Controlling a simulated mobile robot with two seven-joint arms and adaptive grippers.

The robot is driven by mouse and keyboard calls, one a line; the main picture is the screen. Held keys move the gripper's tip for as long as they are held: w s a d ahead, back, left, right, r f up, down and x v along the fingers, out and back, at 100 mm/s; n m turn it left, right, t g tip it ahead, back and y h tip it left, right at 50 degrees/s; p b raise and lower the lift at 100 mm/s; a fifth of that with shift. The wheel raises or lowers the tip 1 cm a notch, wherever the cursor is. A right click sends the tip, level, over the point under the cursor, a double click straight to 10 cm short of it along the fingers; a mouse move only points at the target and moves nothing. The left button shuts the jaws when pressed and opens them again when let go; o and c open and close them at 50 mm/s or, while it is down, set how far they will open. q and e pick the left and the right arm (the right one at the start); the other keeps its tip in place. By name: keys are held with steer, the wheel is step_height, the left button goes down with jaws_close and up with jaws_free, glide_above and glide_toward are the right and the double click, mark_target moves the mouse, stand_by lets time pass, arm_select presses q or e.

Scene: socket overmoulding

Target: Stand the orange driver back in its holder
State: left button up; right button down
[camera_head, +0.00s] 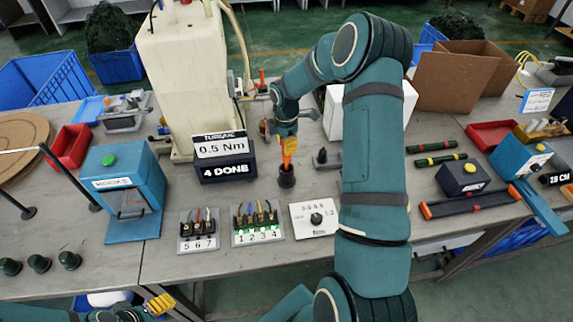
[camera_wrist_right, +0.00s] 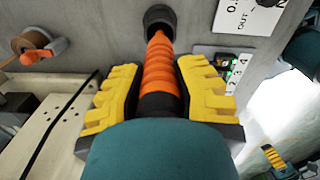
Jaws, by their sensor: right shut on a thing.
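The orange driver (camera_head: 288,158) is roughly upright in my right gripper (camera_head: 288,142), above the table behind the numbered blocks. In the right wrist view the ribbed orange handle (camera_wrist_right: 160,62) lies between the yellow finger pads of that gripper (camera_wrist_right: 158,88), which is shut on it. The dark round holder (camera_head: 286,177) is directly under the driver, and its dark mouth shows in the wrist view (camera_wrist_right: 158,17). The driver's lower end meets the holder's mouth; I cannot tell how deep it is. My left gripper (camera_head: 160,304) is at the lower left, its opening unclear.
A torque display (camera_head: 222,147) reading 0.5 Nm and 4 DONE stands left of the holder. Wired blocks marked 5 6 7 (camera_head: 198,232) and 1 2 3 4 (camera_head: 257,224) and a white dial plate (camera_head: 314,217) lie in front.

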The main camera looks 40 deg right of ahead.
mark_target(287, 157)
steer(key=shift+f, duration=3.05)
steer(key=shift+f+b, duration=0.15)
steer(key=shift+b, duration=0.15)
steer(key=c, duration=0.8)
jaws_free()
